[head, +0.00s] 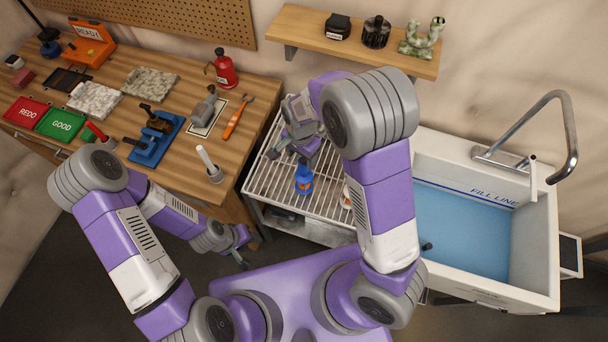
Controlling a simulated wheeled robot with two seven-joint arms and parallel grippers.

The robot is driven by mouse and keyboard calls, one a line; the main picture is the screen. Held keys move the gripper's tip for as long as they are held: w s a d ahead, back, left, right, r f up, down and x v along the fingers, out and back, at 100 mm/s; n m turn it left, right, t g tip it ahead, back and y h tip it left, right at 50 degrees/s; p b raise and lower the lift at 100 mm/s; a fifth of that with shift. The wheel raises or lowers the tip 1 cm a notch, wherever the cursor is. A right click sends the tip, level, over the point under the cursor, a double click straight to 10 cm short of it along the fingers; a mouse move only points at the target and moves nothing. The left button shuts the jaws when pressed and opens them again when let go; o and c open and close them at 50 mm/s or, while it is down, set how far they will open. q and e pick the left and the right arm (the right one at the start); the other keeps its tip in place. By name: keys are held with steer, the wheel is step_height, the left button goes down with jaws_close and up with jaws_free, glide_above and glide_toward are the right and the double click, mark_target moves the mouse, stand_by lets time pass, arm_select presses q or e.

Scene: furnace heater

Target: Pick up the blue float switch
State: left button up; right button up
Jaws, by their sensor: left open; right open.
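The blue float switch (304,180) stands upright on the white wire rack (325,211), near its middle. My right gripper (292,152) is open, just behind and slightly left of the float switch, over the rack. It appears apart from the switch, and nothing shows between its fingers. My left gripper (243,254) is open and empty, low in front of the workbench's right end, left of the rack.
A white and reddish item (347,197) on the rack is partly hidden by my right arm. The sink (470,225) with blue water is to the right. The wooden workbench (190,90) holds tools, red and green trays and a red oil can (224,70). A shelf (300,38) hangs behind.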

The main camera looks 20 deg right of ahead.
mark_target(304, 175)
steer(key=f, duration=0.4)
steer(key=d+f, duration=0.1)
steer(key=shift+s+f, duration=0.15)
steer(key=shift+f, duration=0.25)
steer(key=shift+a+f, duration=0.1)
steer(key=shift+f, duration=0.2)
steer(key=shift+c, duration=0.3)
jaws_close()
stand_by(0.5)
